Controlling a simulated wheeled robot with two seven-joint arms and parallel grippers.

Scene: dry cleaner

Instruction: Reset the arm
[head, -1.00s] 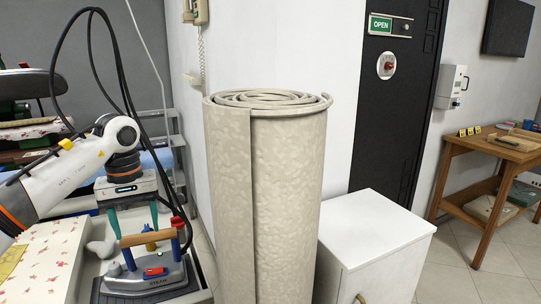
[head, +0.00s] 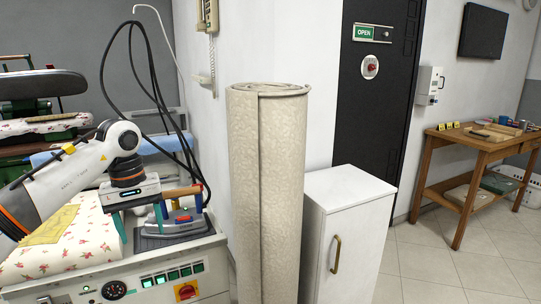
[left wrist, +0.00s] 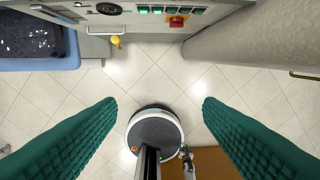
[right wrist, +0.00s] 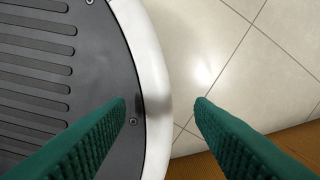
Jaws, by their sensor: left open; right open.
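My left gripper (head: 143,218) is open and empty, with its green fingers pointing down at the front of the ironing station, just left of the steam iron. In the left wrist view my left gripper (left wrist: 160,103) has its two fingers wide apart over tiled floor, with nothing between them. The steam iron (head: 182,219), with a brown handle and blue posts, rests on the station and is partly hidden by the gripper. In the right wrist view my right gripper (right wrist: 160,104) is open and empty over my round base and the floor.
The station's control panel (head: 160,282) is below the left gripper. A floral padded board (head: 85,235) lies left. A tall rolled carpet (head: 268,190) and a white cabinet (head: 347,225) stand right. A wooden table (head: 478,150) is farther right, beyond open floor.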

